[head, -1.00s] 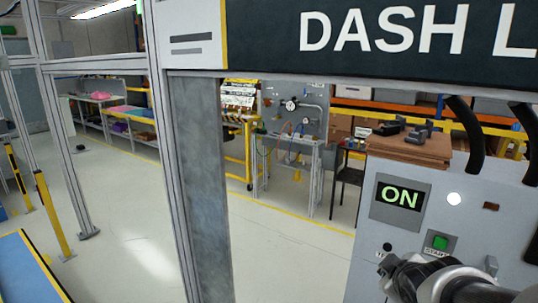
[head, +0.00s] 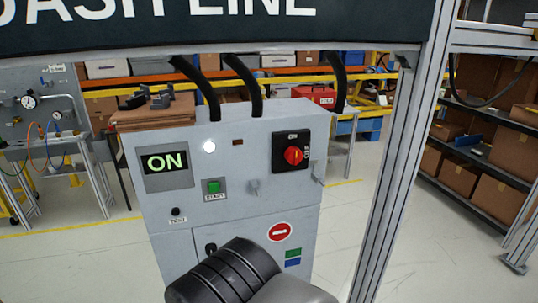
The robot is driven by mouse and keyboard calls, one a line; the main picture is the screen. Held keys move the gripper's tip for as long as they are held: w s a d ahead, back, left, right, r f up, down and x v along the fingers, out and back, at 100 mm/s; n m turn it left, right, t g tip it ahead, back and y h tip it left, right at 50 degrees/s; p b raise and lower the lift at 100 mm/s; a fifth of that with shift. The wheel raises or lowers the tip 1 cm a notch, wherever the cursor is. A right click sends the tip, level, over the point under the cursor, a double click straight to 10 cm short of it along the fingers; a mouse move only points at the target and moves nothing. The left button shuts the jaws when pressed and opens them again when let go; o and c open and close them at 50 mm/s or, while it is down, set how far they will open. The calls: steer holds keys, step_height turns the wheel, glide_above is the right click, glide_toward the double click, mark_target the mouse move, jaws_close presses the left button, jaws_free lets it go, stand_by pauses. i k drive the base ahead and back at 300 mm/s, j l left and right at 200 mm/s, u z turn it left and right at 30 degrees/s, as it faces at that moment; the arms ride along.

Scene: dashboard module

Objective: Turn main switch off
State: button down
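The main switch (head: 293,155) is a red rotary knob on a black plate, at the upper right of the grey control cabinet's front (head: 235,180). Its exact knob angle is too small to read. A display (head: 166,163) on the cabinet's left shows ON in green letters, and a white lamp (head: 209,146) beside it is lit. A green start button (head: 213,186) sits below the lamp. My arm shows dark and grey at the bottom middle, in front of the cabinet's lower part. My gripper's fingers are not visible.
Black cables (head: 243,80) run up from the cabinet top. A metal frame post (head: 395,180) stands right of the cabinet, with a shelf of cardboard boxes (head: 460,172) beyond. A brown stack (head: 155,114) with dark parts is behind the cabinet's left. Floor between post and shelf is clear.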

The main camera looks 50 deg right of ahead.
mark_target(294, 155)
steer(key=z, duration=1.7)
steer(key=k+z, duration=0.25)
steer(key=z, duration=0.3)
